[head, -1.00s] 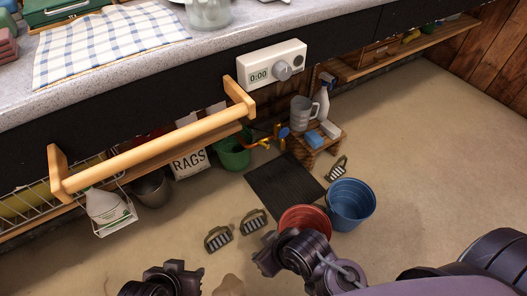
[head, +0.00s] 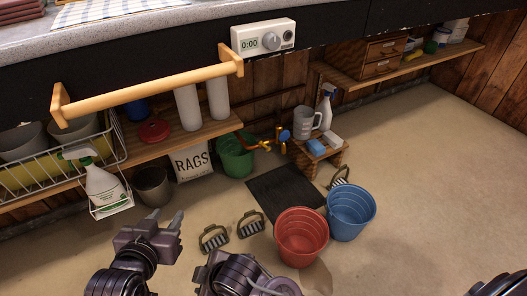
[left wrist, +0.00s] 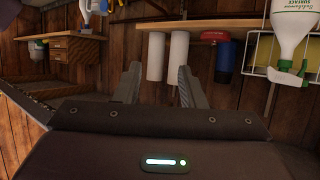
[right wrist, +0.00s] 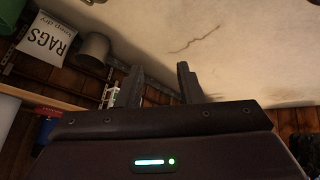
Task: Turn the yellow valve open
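In the head view, a small cluster of pipe fittings sits low under the counter, between the green bucket and the small wooden stool. It has a yellow part (head: 283,147), a blue round part (head: 284,134) and an orange-red part (head: 264,146). Which piece is the yellow valve's handle is too small to tell. My left gripper (head: 164,224) is in front of the rags bag, well left of the fittings and apart from them. Its fingers stand apart and empty in the left wrist view (left wrist: 158,85). My right gripper (right wrist: 160,82) is open and empty in the right wrist view.
A red bucket (head: 300,238), blue bucket (head: 350,212), dark mat (head: 286,194) and brushes (head: 250,224) lie on the floor before the fittings. The stool (head: 318,155) stands to their right, the green bucket (head: 235,156) to their left. A wooden rail (head: 150,90) juts from the counter.

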